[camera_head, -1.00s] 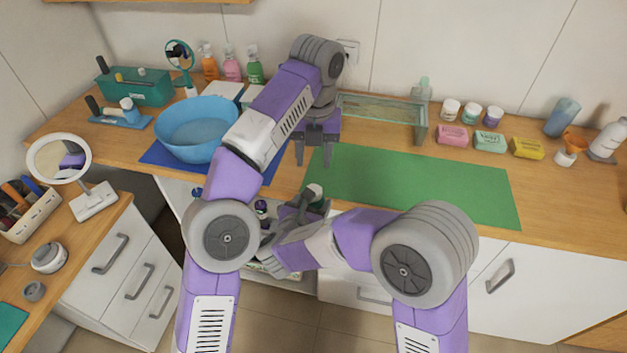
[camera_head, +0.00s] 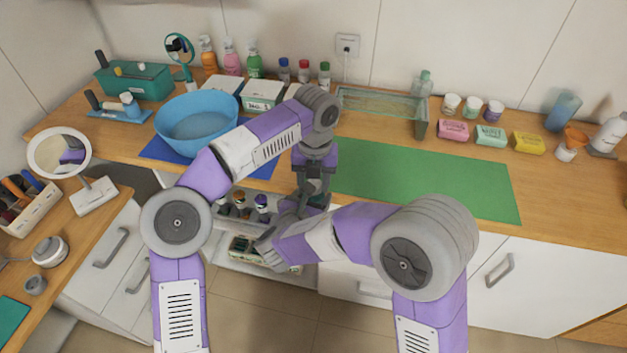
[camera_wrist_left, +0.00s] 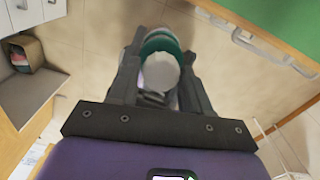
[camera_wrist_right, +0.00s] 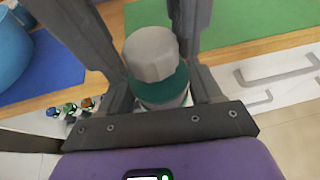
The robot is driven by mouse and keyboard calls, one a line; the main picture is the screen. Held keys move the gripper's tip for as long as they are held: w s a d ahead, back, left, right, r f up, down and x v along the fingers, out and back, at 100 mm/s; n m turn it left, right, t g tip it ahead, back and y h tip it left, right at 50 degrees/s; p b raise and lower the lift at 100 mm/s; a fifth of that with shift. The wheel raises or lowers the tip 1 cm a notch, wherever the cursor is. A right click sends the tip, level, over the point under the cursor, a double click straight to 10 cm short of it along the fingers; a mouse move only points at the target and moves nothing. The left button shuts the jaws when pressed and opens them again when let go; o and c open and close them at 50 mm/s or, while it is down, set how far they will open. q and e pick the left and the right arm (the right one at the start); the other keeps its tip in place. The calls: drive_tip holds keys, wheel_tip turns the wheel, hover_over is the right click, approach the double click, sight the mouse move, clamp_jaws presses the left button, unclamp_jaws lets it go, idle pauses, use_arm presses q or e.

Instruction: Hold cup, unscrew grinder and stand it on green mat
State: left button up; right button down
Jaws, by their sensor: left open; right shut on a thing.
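The grinder shows as a pale grey faceted top (camera_wrist_right: 150,52) on a teal band in the right wrist view. A whitish part below the band is probably the cup (camera_wrist_right: 166,104), mostly hidden. My right gripper (camera_head: 308,205) is shut on the cup in front of the counter edge. My left gripper (camera_head: 314,182) comes down from above, open, with its fingers on both sides of the grinder. In the left wrist view the pale top (camera_wrist_left: 160,72) lies between those fingers; contact cannot be told. The green mat (camera_head: 430,180) lies bare on the counter to the right.
A blue bowl (camera_head: 195,120) stands on a blue mat to the left. A glass-sided box (camera_head: 380,105) stands behind the green mat. Soaps and jars line the back right. An open drawer or rack with bottles (camera_head: 240,208) is below the counter edge.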

use_arm(q)
drive_tip(key=shift+c, duration=0.5)
drive_tip(key=c, duration=0.7)
drive_tip(key=n, duration=0.4)
idle(0.4)
drive_tip(key=o, duration=1.1)
drive_tip(key=shift+o, duration=0.2)
drive_tip(key=shift+r, duration=0.1)
